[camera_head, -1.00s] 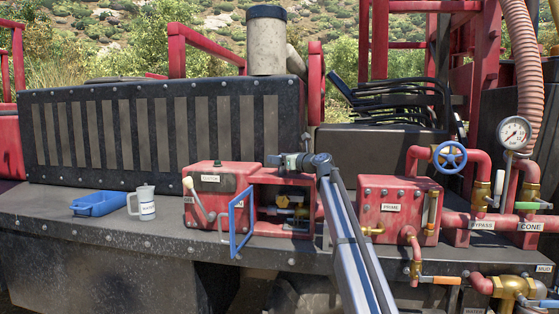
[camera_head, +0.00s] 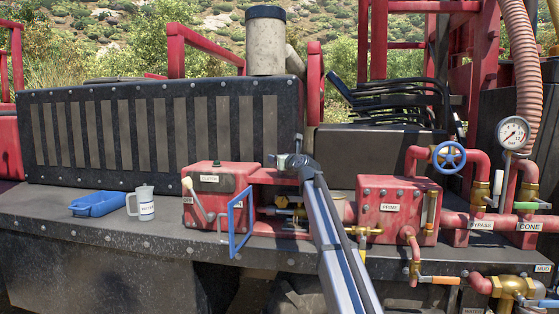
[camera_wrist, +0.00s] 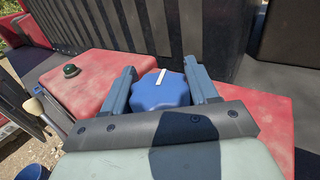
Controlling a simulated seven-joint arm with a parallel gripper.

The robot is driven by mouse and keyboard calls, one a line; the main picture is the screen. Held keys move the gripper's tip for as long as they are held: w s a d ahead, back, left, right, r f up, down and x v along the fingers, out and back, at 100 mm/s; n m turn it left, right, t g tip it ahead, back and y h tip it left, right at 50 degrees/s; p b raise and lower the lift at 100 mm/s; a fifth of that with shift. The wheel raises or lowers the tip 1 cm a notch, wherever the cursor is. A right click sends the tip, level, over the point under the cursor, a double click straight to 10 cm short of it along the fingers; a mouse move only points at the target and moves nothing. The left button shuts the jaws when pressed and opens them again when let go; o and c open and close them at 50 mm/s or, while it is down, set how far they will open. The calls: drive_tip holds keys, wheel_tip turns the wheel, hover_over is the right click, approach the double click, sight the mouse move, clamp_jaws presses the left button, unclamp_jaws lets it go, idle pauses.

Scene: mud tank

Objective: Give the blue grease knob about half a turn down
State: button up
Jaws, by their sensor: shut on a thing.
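The blue grease knob (camera_wrist: 160,92) shows in the wrist view on top of the red housing, with a short white mark on its top slanting slightly to the upper right. My gripper (camera_wrist: 160,76) has one finger on each side of the knob and is shut on it. In the head view my gripper (camera_head: 281,161) is over the top of the red box, beside the red part labelled as a clutch or similar; the label is too small to read surely. The knob is hidden there by my gripper and wrist.
A blue-framed door (camera_head: 232,226) stands open below my gripper. A lever with a pale knob (camera_head: 188,183) is to the left. A white mug (camera_head: 145,204) and blue tray (camera_head: 97,204) stand further left. The PRIME box (camera_head: 391,210) is close right of my arm.

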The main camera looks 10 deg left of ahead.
drive_tip(key=shift+w+d+m+t+h, duration=0.15)
drive_tip(key=shift+m+t+h, duration=0.75)
drive_tip(key=shift+h, duration=0.5)
drive_tip(key=o, duration=1)
drive_tip(key=shift+c, duration=0.2)
drive_tip(key=v, duration=1.4)
drive_tip(key=shift+r, duration=0.15)
